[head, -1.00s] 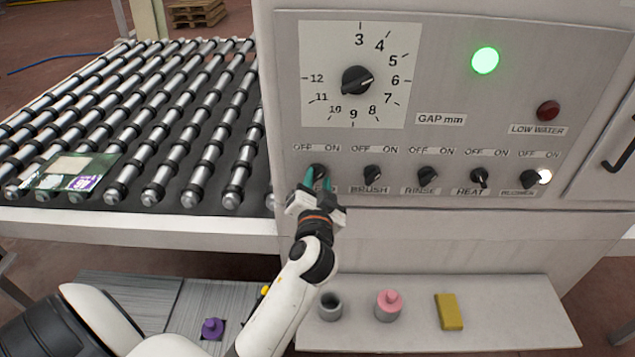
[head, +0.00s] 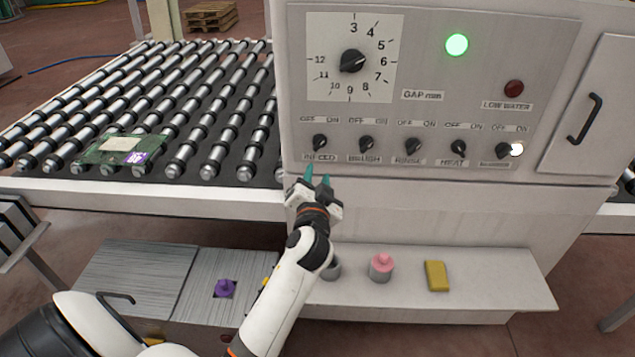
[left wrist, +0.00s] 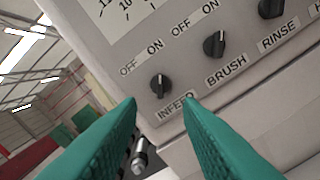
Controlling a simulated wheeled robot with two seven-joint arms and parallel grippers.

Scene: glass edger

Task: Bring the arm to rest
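My left arm (head: 285,290) reaches in from the lower left in the head view. Its gripper (head: 317,180) is open and empty, with its teal fingertips just below the INFEED knob (head: 320,142) of the grey control panel (head: 460,60). In the left wrist view the two teal fingers (left wrist: 160,105) stand apart, and the INFEED knob (left wrist: 161,86) shows beyond them with nothing touching it. The BRUSH knob (left wrist: 214,44) is to its right. My right gripper is in neither view.
A roller conveyor (head: 215,128) with a glass pack (head: 122,150) on it lies left of the panel. A shelf (head: 480,290) below holds a grey cup (head: 332,270), a pink-topped pot (head: 381,266) and a yellow block (head: 437,275). A door handle (head: 585,118) sticks out at the right.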

